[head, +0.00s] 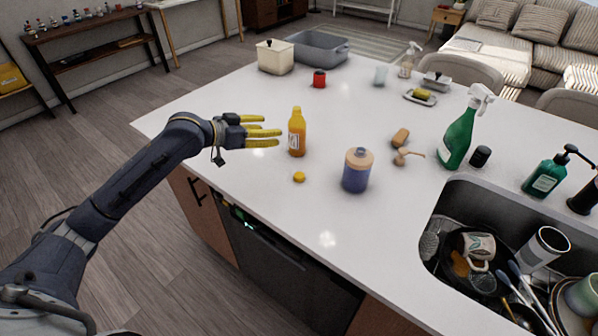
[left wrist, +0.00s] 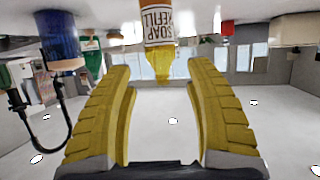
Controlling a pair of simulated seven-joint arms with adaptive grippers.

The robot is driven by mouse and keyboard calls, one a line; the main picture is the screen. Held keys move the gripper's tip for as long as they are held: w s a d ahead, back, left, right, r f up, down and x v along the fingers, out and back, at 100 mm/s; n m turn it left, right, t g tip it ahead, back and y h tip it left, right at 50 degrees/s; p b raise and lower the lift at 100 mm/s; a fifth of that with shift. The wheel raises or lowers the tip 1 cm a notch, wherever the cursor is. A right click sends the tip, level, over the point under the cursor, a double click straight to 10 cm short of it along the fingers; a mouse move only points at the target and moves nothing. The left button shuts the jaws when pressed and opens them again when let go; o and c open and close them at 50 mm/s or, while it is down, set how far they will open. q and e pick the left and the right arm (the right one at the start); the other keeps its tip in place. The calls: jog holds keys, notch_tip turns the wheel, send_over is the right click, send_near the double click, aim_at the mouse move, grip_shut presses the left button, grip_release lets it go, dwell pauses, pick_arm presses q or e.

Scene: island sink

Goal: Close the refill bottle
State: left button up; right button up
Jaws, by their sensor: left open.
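The refill bottle (head: 297,134) is orange with a white label and stands upright on the white island. In the left wrist view the bottle (left wrist: 158,40) appears upside down, with its label reading "SOAP REFILL", ahead of and between the fingers. A small round yellow cap (head: 299,176) lies on the counter in front of the bottle. My left gripper (head: 262,133) is open and empty, its yellow fingers pointing at the bottle from the left, just short of it. The bottle's top looks narrow; its opening is too small to make out. My right gripper is not in view.
Wooden brushes (head: 402,146), a green spray bottle (head: 460,135) and the filled sink (head: 440,215) lie farther right. A red jar (head: 319,79) stands behind.

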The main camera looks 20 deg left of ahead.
pick_arm(q)
jog(key=w+d+r+m+h, duration=0.1)
jog(key=w+d+r+m, duration=0.1)
jog(key=d+r, duration=0.45)
jog(key=w+d+r+m+h, duration=0.1)
jog(key=w+d+r, duration=0.15)
jog(key=r, duration=0.65)
jog(key=s+d+g+y, duration=0.1)
jog(key=s+d+g, duration=0.25)
jog(key=d, duration=0.65)
jog(key=s+a+f+n+g+y, duration=0.6)
jog(key=a+f+n+y, duration=0.2)
jog(key=f+n, duration=0.2)
jog(key=shift+f+y, duration=0.15)
jog(key=shift+y, duration=0.25)
jog(key=shift+s+a, duration=0.1)
